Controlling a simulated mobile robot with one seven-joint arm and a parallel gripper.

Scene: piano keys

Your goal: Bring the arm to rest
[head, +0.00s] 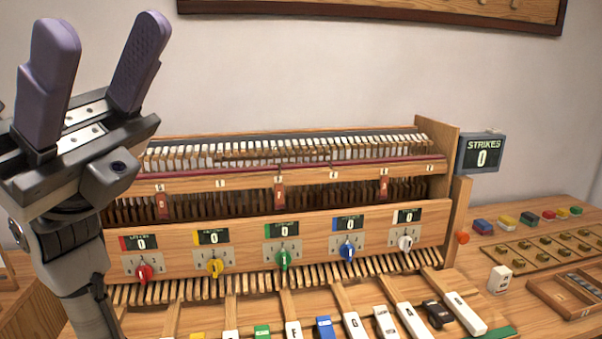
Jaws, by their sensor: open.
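My gripper (98,65) is at the upper left of the head view, raised in front of the left end of the piano action. Its two purple-grey fingers point up and stand well apart, with nothing between them. My arm comes up from the bottom left edge. The gripper touches nothing that I can see. The wooden piano action (330,226) stands behind it on the bench, and my gripper and arm hide its left end.
Coloured knobs, such as the green one (283,259), line the front panel. Lettered keys, such as the blue one (324,327), lie at the front. A strikes counter (482,155) reads 0. Small coloured blocks and a wooden tray (567,297) lie at right.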

